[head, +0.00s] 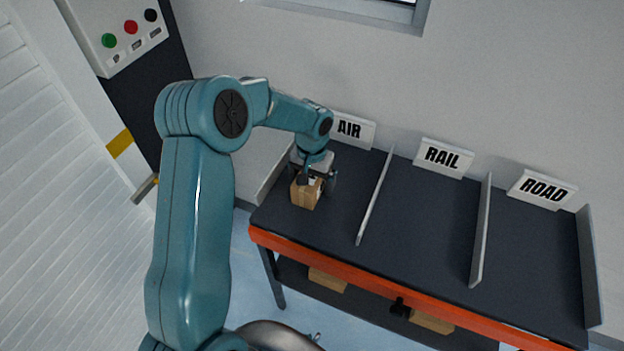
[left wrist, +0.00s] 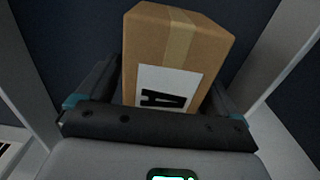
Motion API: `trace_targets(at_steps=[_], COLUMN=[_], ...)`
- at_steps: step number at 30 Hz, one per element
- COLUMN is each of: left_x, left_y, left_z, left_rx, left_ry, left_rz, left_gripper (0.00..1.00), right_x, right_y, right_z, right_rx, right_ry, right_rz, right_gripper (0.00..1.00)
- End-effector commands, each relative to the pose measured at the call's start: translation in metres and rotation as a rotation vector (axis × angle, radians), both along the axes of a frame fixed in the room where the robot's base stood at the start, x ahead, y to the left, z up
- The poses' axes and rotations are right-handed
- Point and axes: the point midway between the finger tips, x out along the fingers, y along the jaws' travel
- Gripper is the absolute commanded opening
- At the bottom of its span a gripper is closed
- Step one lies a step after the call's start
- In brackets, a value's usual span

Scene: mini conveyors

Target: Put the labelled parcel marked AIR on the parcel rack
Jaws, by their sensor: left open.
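The brown cardboard parcel (head: 305,195) is in the bay under the AIR sign (head: 350,129), at the left end of the parcel rack (head: 420,240). It appears to stand upright on the dark top. In the left wrist view the parcel (left wrist: 200,55) shows a tape strip and a white label with a black "A"; the rest of the label is hidden. My left gripper (head: 314,180) is at the parcel, its open jaws on either side of it (left wrist: 160,98). Contact with the fingers cannot be told. My right gripper is not in view.
Thin upright dividers (head: 375,197) (head: 482,230) separate the AIR bay from the RAIL (head: 443,158) and ROAD (head: 542,190) bays, both empty. Cardboard boxes (head: 328,279) lie on the lower shelf. A wall panel with coloured buttons (head: 130,27) is at upper left.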

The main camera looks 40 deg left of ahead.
Motion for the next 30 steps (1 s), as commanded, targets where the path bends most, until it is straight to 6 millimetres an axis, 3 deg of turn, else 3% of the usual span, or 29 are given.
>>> trace_targets(at_steps=[5,12,18,30], left_x=[0.001,0.001,0.001,0.0], left_y=[0.0,0.0,0.0,0.0], left_z=[0.021,0.079,0.112,0.124], left_rx=[0.001,0.002,0.0,0.0], left_ry=[-0.005,-0.007,-0.003,0.0], left_rz=[0.002,0.001,0.0,0.0], left_gripper=[0.94,0.94,0.94,0.94], right_x=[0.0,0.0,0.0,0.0], right_y=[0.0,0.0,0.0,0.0], right_z=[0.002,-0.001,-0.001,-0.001], right_rx=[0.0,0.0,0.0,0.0], right_ry=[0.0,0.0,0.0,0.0], right_rz=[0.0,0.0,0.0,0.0], right_gripper=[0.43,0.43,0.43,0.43])
